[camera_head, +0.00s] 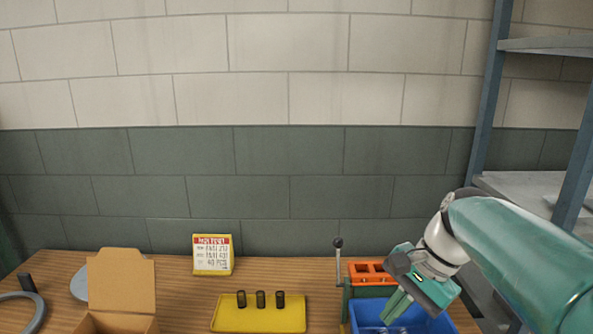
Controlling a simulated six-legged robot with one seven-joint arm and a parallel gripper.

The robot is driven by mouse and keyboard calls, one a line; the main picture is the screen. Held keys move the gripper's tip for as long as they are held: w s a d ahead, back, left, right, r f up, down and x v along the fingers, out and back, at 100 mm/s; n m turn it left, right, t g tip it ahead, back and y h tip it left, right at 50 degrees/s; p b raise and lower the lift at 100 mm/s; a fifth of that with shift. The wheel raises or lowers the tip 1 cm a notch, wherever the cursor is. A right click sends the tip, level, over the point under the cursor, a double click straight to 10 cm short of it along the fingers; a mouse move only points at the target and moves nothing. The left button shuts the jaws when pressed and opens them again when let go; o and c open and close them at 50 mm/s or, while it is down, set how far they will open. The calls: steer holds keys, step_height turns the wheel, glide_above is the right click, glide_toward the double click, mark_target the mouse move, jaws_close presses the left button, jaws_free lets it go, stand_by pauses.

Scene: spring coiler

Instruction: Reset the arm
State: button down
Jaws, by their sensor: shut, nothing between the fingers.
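My gripper (396,305) is at the lower right, at the end of my teal and white arm. Its fingers are together with nothing between them. They point down and to the left, and in the picture they overlap the blue bin (365,318). I cannot tell how high above the bin they are.
Metal shelving (488,100) stands at right.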

steer(key=s+f+n+t+h, duration=0.4)
steer(key=s+n, duration=0.6)
steer(key=shift+s+a+f+t+h, duration=0.3)
steer(key=shift+a+f+t+h, duration=0.05)
steer(key=shift+a+t+h, duration=0.05)
stand_by(1.3)
